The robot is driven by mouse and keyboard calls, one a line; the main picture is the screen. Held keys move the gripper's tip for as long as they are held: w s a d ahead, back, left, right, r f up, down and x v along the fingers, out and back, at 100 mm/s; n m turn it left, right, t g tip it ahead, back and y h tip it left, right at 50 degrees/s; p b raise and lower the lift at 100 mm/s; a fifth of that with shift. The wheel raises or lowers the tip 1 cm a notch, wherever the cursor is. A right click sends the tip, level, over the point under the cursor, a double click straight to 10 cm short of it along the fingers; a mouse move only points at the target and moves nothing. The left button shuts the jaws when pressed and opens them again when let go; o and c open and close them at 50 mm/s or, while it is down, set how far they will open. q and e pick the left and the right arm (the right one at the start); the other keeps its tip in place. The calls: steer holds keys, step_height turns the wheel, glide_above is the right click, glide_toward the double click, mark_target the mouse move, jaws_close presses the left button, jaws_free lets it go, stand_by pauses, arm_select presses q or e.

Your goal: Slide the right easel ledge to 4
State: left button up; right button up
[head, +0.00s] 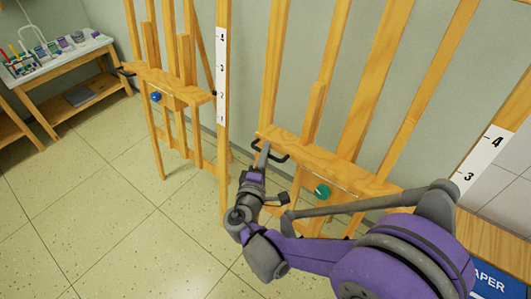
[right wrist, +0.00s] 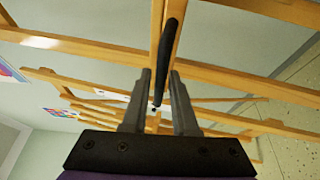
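The right easel ledge (head: 320,158) is a wooden bar on the right easel, with a green knob (head: 322,190) below it. A black handle (head: 274,150) is on its front near the left end. My right gripper (head: 264,152) is at this handle. In the right wrist view the gripper (right wrist: 160,78) is open, and the dark handle (right wrist: 169,45) passes between and beyond its fingers, without a visible grip. A scale (head: 486,154) at the right shows 3 and 4; the ledge's reading against it is hidden. My left gripper is out of view.
A left easel with its own ledge (head: 168,84) and blue knob (head: 155,97) stands to the left, beside a scale (head: 222,75) marked 1 to 4. An art-supply table (head: 75,58) is at the far left. Tiled floor (head: 100,220) is clear.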

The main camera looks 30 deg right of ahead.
jaws_close()
stand_by(1.1)
